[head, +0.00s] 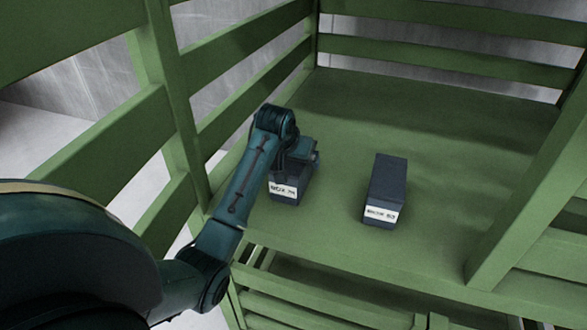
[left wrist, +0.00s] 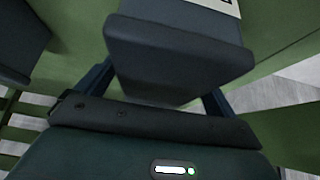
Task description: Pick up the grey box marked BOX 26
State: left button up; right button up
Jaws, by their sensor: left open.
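A dark grey box (head: 288,187) with a white label stands on the green shelf at the left. The label's lettering is small and looks like BOX 26, though I cannot read it surely. My left gripper (head: 301,160) is over the back of this box and hides part of it. In the left wrist view, the grey box (left wrist: 175,55) lies between the two open fingers (left wrist: 155,88), one on either side. Whether they touch it I cannot tell. Part of its white label shows at the top edge. My right gripper is in neither view.
A second dark grey box (head: 388,185) with a white label stands to the right, apart from the first. Green slatted rails (head: 245,90) and posts close in the shelf (head: 430,130). The shelf's back and right are clear.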

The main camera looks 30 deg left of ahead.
pick_arm(q)
jog(key=shift+c, duration=0.2)
jog(key=c, duration=1.3)
